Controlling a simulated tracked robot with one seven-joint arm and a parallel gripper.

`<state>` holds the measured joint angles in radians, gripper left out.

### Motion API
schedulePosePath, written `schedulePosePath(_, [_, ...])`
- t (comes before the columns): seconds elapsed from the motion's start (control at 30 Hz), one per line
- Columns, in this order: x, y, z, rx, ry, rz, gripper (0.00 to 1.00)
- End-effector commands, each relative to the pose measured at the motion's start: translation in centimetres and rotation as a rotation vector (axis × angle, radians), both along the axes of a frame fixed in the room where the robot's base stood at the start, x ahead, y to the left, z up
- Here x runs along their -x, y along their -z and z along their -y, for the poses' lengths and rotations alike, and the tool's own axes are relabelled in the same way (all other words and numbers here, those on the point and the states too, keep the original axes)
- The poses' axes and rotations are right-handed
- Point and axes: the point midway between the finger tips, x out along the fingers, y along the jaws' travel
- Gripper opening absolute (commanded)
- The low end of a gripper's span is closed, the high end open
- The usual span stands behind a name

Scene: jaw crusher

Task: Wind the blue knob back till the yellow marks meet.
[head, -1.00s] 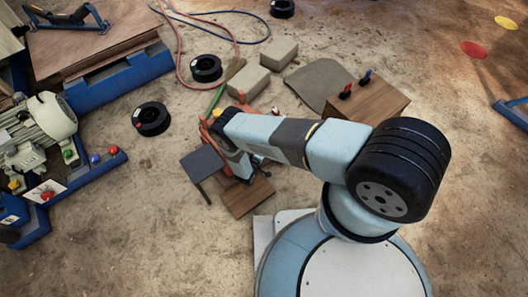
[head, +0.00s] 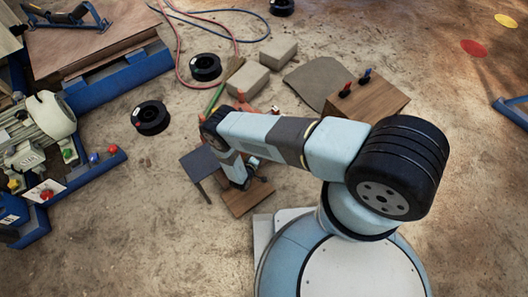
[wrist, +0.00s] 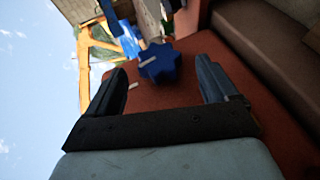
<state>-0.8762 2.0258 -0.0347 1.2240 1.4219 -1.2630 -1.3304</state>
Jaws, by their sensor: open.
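The blue knob (wrist: 160,64), star-shaped with several lobes, shows in the wrist view in front of a red-brown plate (wrist: 180,98). A pale line lies on the knob's face, and a second pale mark lies on the plate below and left of it. The two marks are apart; their yellow colour is not clear. My gripper (wrist: 160,76) is open, one finger to the left and one to the right of the knob, with no visible contact. In the head view my gripper (head: 260,171) is low over a wooden block; the knob cannot be made out there.
In the head view a wooden block (head: 244,202) and a dark grey panel (head: 200,162) lie close to my gripper. A wooden box (head: 368,100) with red and blue levers stands to the right. Grey blocks (head: 247,78) and black spools (head: 151,117) lie beyond.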

Motion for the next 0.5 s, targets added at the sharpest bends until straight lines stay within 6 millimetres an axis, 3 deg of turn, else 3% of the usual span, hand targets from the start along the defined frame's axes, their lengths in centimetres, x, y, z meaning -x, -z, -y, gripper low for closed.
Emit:
schedulePosePath(0.2, [3.6, -1.2, -2.3, -0.001, -0.003, -0.002, 0.86])
schedulePosePath(0.5, [7.0, -2.3, -4.4, 0.0, -0.001, -0.002, 0.86])
